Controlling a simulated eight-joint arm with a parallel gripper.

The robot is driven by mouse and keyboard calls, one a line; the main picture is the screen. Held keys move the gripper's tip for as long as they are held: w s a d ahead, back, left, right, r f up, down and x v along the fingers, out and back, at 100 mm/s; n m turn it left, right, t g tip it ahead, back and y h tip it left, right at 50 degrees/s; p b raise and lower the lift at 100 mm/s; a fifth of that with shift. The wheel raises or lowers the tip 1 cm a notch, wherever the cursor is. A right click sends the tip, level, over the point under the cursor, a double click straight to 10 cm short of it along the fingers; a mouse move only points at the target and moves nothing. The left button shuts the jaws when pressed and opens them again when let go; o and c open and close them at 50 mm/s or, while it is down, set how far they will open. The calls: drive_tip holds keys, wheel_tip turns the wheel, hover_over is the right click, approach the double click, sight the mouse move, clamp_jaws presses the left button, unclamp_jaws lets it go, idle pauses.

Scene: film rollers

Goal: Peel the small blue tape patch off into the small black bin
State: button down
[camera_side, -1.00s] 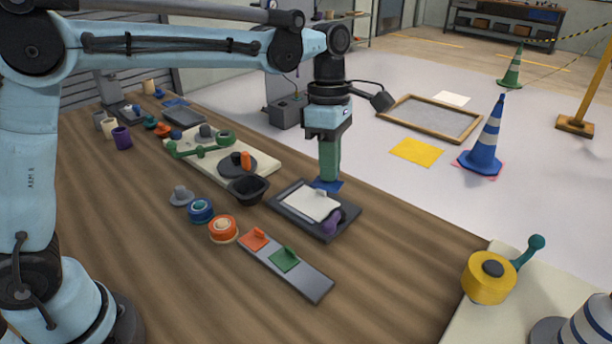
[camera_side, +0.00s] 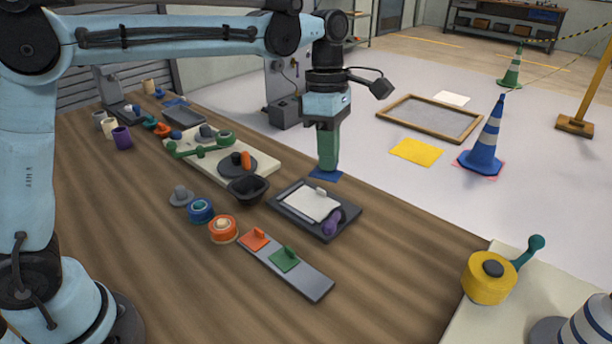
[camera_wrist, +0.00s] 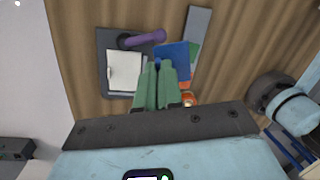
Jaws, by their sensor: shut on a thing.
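The small blue tape patch (camera_side: 326,175) hangs flat at the tips of my gripper (camera_side: 328,168), beyond the far corner of the dark tray in the side view. My green fingers are shut on its tab. The wrist view also shows the patch (camera_wrist: 174,54) just beyond my fingertips (camera_wrist: 158,68), clear of the tray in that picture. The small black bin (camera_side: 248,189) stands left of the tray in the side view, left of and nearer than my gripper. I cannot make out the bin in the wrist view.
The dark tray (camera_side: 288,212) holds a white pad (camera_side: 313,204) and a purple roller (camera_side: 333,222). A grey strip (camera_side: 317,285) bears orange and green patches. Orange (camera_side: 223,230) and blue (camera_side: 200,211) rolls sit left. A cream board (camera_side: 262,168) with fixtures lies behind the bin. The front wood is bare.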

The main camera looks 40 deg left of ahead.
drive_tip(key=s+a+f+n+t, duration=0.1)
drive_tip(key=a+f+n, duration=0.25)
drive_tip(key=a, duration=0.75)
drive_tip(key=a+f+n+t, duration=0.15)
drive_tip(key=a+f, duration=0.25)
drive_tip(key=a, duration=0.7)
drive_tip(key=shift+n+g+y, duration=0.25)
drive_tip(key=shift+n+y, duration=0.15)
drive_tip(key=shift+s+a+f, duration=0.1)
drive_tip(key=shift+f, duration=0.95)
drive_tip(key=shift+a+f, duration=0.1)
drive_tip(key=shift+f, duration=0.95)
drive_tip(key=c, duration=1.2)
unclamp_jaws()
wheel_tip(320, 180, up, 12)
drive_tip(key=shift+s+a, duration=0.4)
